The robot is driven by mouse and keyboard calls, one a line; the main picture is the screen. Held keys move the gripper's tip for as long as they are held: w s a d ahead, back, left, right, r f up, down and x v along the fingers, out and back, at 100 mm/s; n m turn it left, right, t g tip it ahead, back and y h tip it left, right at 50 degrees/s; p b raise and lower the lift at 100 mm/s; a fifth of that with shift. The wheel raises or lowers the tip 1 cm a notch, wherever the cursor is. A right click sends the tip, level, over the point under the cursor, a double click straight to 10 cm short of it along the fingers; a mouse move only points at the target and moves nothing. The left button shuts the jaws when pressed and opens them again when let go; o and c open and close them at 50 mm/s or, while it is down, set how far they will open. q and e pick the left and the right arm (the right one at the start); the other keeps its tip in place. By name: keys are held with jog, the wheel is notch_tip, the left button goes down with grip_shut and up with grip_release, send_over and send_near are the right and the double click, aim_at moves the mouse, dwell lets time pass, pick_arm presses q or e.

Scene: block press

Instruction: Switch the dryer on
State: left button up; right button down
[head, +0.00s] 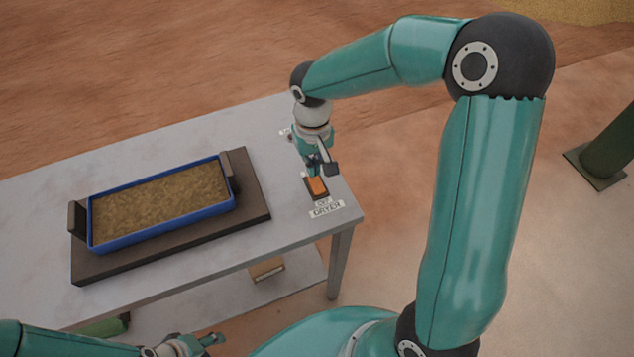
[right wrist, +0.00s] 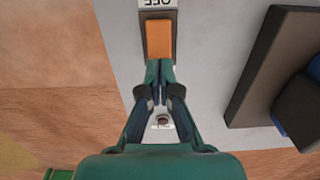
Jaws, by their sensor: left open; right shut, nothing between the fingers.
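The dryer switch is an orange rocker (head: 316,186) in a dark frame near the table's right end. My right gripper (head: 320,168) is shut and empty, pointing down at the switch. Its fingertips (right wrist: 159,66) overlap the rocker's near edge in the wrist view; I cannot tell whether they touch. My left gripper (head: 212,342) is open and empty, low in front of the table.
A blue tray (head: 165,239) filled with brown material sits on a dark base (head: 258,200) with upright end blocks, left of the switch. A small round fitting (right wrist: 162,119) with a label lies behind the switch. The grey table top (head: 230,125) is otherwise clear.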

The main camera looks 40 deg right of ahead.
jog(key=shift+f+b, duration=1.05)
jog(key=shift+f, duration=0.15)
dwell(0.4)
jog(key=shift+r, duration=0.15)
jog(key=shift+r+p, duration=2.6)
jog(key=shift+r, duration=0.85)
